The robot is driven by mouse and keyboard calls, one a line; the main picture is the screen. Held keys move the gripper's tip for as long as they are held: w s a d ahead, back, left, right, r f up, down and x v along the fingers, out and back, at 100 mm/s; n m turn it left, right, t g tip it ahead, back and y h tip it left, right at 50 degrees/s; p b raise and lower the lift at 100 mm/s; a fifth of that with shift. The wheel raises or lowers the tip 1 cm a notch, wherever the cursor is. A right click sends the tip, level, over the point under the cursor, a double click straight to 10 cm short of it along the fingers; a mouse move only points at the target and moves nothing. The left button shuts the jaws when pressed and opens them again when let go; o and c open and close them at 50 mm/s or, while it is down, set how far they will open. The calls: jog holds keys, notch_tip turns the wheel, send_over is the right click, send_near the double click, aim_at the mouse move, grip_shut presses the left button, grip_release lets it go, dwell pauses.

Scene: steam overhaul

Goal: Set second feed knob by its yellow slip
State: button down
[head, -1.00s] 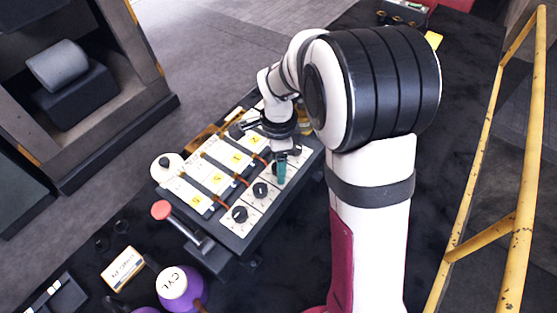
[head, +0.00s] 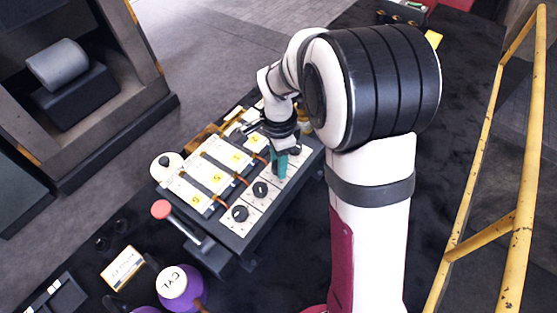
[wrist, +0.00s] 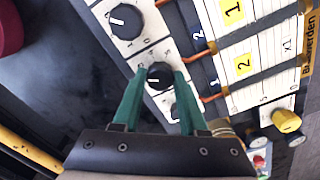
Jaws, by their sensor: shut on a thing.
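My gripper (wrist: 158,74) has green fingers on both sides of a black feed knob (wrist: 158,76) and is shut on it. A pale pointer mark shows on that knob. In the head view my gripper (head: 279,165) is over the panel's knob row, at the second knob from the far end, largely hiding it. Yellow slips (wrist: 243,64) lie on white cards beside the row; in the wrist view one reads 2 and another 1. In the head view the slips (head: 216,177) are too small to read surely.
Neighbouring knobs (wrist: 125,20) sit close on both sides. Orange-brown cables (wrist: 200,52) run between knobs and cards. A yellow rail (head: 488,130) is at right.

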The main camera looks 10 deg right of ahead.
jog(key=n, duration=1.2)
jog(key=shift+n, duration=2.2)
jog(key=shift+c, duration=2.2)
grip_release()
jog(key=shift+r, duration=0.1)
